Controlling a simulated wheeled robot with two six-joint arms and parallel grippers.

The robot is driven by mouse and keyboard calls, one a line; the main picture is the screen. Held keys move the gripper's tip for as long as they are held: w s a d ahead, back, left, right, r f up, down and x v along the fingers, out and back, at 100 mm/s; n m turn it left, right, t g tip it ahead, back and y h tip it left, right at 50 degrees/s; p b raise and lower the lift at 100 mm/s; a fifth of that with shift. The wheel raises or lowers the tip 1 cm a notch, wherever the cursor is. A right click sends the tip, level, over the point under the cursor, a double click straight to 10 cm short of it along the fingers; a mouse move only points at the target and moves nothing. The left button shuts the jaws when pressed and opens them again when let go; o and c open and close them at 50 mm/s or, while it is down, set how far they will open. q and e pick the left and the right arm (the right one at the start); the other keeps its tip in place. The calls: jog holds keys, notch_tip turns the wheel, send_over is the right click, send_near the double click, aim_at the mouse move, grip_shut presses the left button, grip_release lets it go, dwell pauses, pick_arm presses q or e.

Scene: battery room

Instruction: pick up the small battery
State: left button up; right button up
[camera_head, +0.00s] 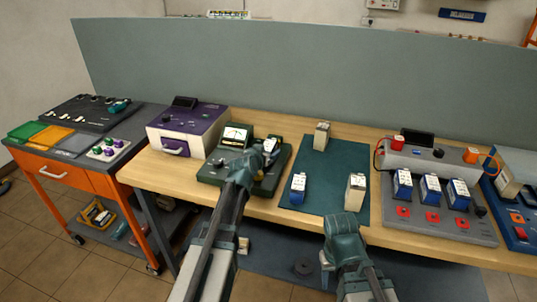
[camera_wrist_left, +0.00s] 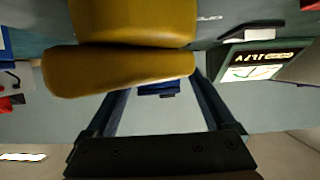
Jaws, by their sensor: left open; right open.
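Several small box-shaped batteries are in the head view; I cannot tell which one the task means. On the green mat (camera_head: 318,165) stand a blue-and-white battery (camera_head: 297,189), a cream battery (camera_head: 355,194) and a pale battery (camera_head: 322,135) farther back. Another battery (camera_head: 270,146) is at the meter tester (camera_head: 237,135). My left gripper (camera_head: 256,157) is open over the tester, close to that battery; its arm hides part of the tester. My right gripper (camera_head: 343,224) is open at the bench's front edge, in front of the cream battery.
A charger (camera_head: 440,215) at the right holds several blue-and-white batteries. A purple-and-white box (camera_head: 187,127) stands left of the tester. A grey panel (camera_head: 300,75) closes off the back.

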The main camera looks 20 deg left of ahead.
pick_arm(q)
jog(key=shift+x, duration=0.85)
jog(key=shift+s+d, duration=0.1)
jog(key=shift+s, duration=0.05)
grip_shut()
